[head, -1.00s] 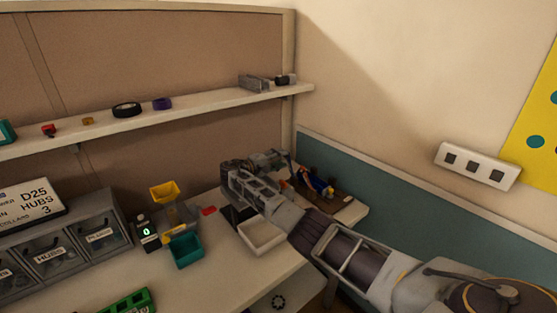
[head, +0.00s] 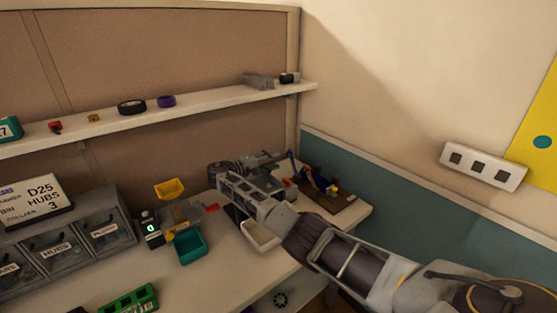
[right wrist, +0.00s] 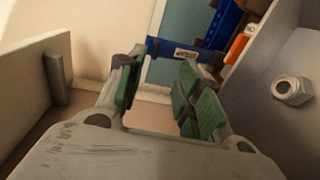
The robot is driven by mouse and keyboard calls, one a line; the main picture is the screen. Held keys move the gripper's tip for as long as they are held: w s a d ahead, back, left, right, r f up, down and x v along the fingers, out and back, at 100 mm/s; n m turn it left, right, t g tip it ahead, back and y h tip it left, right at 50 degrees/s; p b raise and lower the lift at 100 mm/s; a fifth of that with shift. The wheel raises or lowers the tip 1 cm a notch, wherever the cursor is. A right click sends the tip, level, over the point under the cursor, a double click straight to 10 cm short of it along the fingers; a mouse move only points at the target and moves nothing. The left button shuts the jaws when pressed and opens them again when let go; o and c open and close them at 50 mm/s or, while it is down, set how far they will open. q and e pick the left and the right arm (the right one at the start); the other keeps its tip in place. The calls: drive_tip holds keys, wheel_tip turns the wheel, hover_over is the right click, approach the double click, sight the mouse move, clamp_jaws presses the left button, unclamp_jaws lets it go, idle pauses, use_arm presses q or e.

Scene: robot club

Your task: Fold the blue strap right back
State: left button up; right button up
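The blue strap (right wrist: 168,48) shows in the right wrist view as a flat band with a small white label, crossing just beyond my fingertips. My left gripper is not in view.
A white tray (head: 259,245) lies below my right arm. A teal bin (head: 188,246) and yellow hopper (head: 170,188) stand left of it. In the right wrist view, a grey wall with a nut (right wrist: 292,90) is close on the right and a pale panel (right wrist: 35,90) on the left.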

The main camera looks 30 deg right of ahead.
drive_tip(key=shift+s+a+r, duration=0.1)
drive_tip(key=shift+s+a, duration=0.05)
drive_tip(key=shift+a, duration=0.85)
drive_tip(key=shift+s+a+r, duration=0.1)
drive_tip(key=shift+a, duration=0.9)
drive_tip(key=shift+s+a+r, duration=0.1)
drive_tip(key=shift+s+a, duration=0.05)
drive_tip(key=shift+a, duration=0.85)
